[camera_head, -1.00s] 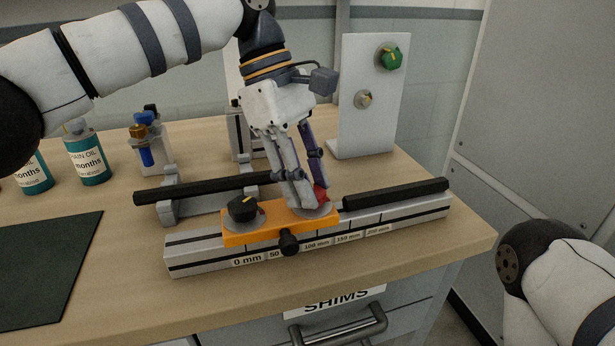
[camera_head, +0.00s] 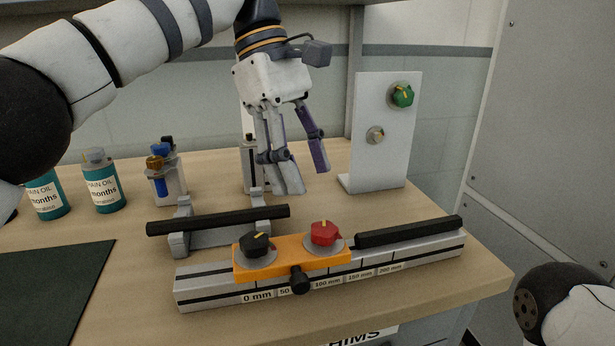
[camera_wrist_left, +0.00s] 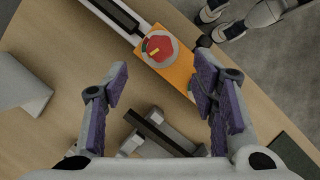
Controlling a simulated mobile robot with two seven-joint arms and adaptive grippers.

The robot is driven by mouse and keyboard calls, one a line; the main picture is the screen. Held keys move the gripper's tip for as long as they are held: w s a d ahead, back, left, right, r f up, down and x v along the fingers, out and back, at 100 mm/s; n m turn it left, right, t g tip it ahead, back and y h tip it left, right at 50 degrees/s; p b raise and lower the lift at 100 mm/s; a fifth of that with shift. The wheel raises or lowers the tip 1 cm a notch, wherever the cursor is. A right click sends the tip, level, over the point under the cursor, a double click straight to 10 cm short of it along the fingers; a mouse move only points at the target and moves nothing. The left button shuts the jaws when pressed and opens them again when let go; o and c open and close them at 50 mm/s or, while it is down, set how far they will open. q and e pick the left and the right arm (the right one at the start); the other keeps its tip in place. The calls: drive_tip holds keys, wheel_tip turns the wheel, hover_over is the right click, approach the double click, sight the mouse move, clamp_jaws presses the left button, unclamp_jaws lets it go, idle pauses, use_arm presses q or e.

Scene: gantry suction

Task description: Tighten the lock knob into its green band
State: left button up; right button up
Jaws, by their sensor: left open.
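The orange carriage (camera_head: 285,262) sits on the grey rail (camera_head: 215,290). It carries a red knob (camera_head: 324,233) on a round plate, a black knob (camera_head: 256,244) to its left, and a small black knob (camera_head: 300,281) on its front. None is labelled as the lock knob. In the left wrist view the red knob (camera_wrist_left: 161,48) shows a yellow mark near a green band (camera_wrist_left: 145,43) on its dial; whether the mark lies inside the band is unclear. My left gripper (camera_head: 306,180) is open and empty, above and behind the red knob.
A white panel (camera_head: 380,150) with a green knob (camera_head: 402,95) and a small metal knob (camera_head: 376,135) stands at the back right. A black bar (camera_head: 218,219) rests on grey supports behind the rail. Bottles (camera_head: 103,185) and a dark mat (camera_head: 50,290) are at left.

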use_arm(q)
wheel_tip(320, 180, up, 5)
drive_tip(key=n+t+y+p, duration=0.15)
drive_tip(key=n+y, duration=0.25)
drive_tip(key=n, duration=0.9)
hover_over(323, 227)
drive_tip(key=shift+n+t, duration=0.3)
drive_tip(key=shift+t, duration=0.15)
wheel_tip(323, 227, down, 12)
drive_tip(key=shift+f, duration=0.1)
use_arm(e)
drive_tip(key=shift+w+r+t, duration=0.3)
drive_tip(key=shift+w+r, duration=0.45)
drive_tip(key=shift+r, duration=0.05)
